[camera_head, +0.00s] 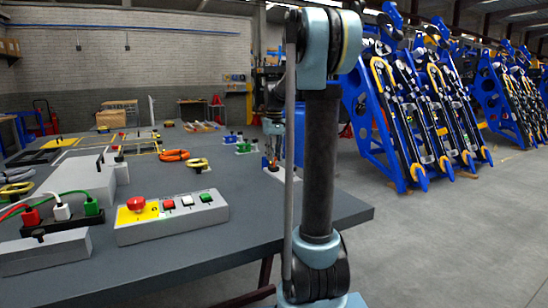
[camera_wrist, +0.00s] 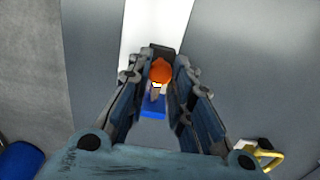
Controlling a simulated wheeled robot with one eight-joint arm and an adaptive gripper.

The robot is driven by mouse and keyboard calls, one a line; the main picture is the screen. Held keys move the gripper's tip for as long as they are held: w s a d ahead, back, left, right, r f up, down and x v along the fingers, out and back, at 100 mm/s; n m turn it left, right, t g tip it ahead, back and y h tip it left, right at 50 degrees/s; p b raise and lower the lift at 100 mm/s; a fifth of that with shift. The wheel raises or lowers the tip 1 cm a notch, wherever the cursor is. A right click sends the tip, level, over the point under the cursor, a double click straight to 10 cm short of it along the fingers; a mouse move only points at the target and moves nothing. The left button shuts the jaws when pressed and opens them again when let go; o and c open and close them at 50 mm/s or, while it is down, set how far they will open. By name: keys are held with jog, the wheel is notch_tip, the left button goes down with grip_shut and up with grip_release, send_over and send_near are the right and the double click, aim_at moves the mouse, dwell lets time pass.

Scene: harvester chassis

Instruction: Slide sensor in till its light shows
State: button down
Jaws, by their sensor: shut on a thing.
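In the wrist view my gripper (camera_wrist: 160,75) is shut on a small part with an orange-red top (camera_wrist: 160,70), which appears to be the sensor. A pale strip and a blue piece (camera_wrist: 153,109) show between the fingers; I cannot tell whether they belong to the sensor. A white surface (camera_wrist: 145,28) lies beyond the fingertips. In the head view my gripper (camera_head: 272,160) points down over the table, partly behind my arm, near a white base (camera_head: 286,174). The sensor's seating is hidden, and no lit light can be made out.
The grey table (camera_head: 190,258) carries a control box (camera_head: 172,217) with a red button and several switches, and a cable block (camera_head: 62,220). Small stands with green (camera_head: 243,147) and blue parts are left of my gripper. Blue racks (camera_head: 385,110) stand right, beyond open floor.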

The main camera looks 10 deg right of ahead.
jog(key=c, duration=1.4)
grip_release()
notch_tip(320, 180, up, 12)
jog(key=shift+f, duration=0.1)
